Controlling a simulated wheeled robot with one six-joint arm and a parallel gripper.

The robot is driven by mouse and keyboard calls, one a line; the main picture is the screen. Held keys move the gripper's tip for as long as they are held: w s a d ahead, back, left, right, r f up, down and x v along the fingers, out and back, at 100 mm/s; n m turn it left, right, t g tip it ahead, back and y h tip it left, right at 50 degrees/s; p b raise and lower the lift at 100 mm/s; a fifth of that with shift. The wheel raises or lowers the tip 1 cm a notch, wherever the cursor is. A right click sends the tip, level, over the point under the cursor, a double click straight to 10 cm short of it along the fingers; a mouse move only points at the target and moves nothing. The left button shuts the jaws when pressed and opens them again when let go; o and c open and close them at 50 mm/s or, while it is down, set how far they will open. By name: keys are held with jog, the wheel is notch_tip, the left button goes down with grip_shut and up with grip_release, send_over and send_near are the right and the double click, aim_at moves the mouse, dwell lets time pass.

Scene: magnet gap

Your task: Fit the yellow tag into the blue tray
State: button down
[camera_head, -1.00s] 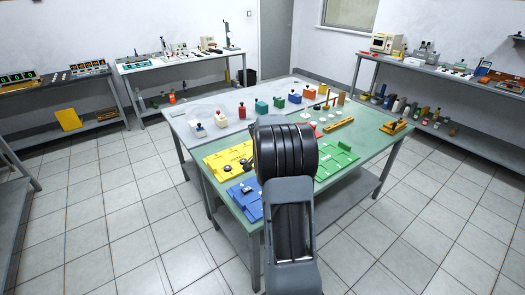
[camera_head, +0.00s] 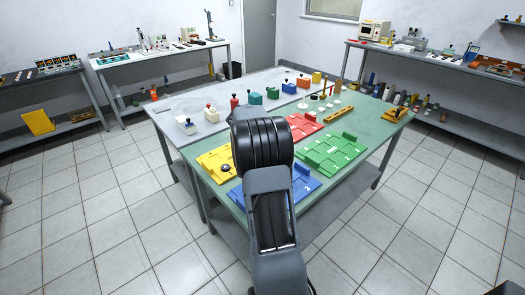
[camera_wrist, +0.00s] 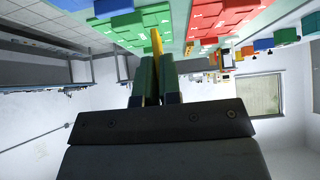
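My gripper (camera_wrist: 157,62) shows in the wrist view with its two fingers close together on a thin yellow piece, which looks like the yellow tag (camera_wrist: 156,42). The tag sticks out past the fingertips. In the head view the gripper and tag are hidden behind my arm. The blue tray (camera_head: 305,186) lies on the near edge of the green table top, partly hidden by my arm. A blue patch also shows at the top left of the wrist view (camera_wrist: 70,4).
A yellow tray (camera_head: 212,166), a green tray (camera_head: 330,153) and a red tray (camera_head: 305,128) lie around the blue one. Several coloured blocks and bottles stand along the table's far side. Side benches stand along the walls.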

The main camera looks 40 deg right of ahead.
jog(key=shift+w+d+f+h+b, duration=0.1)
jog(key=shift+f+h+b, duration=0.05)
jog(key=shift+f+b, duration=0.55)
jog(key=shift+w+d+f+h+b, duration=0.15)
jog(key=shift+f+b, duration=0.3)
jog(key=shift+f, duration=0.45)
jog(key=shift+a+f+b, duration=0.15)
jog(key=shift+b, duration=0.65)
notch_tip(320, 180, down, 6)
jog(key=b, duration=0.6)
jog(key=shift+r, duration=0.2)
jog(key=shift+b, duration=1.35)
dwell(0.4)
jog(key=shift+f+b, duration=1.4)
jog(key=shift+b, duration=0.35)
jog(key=c, duration=1.2)
grip_release()
jog(key=shift+r, duration=0.1)
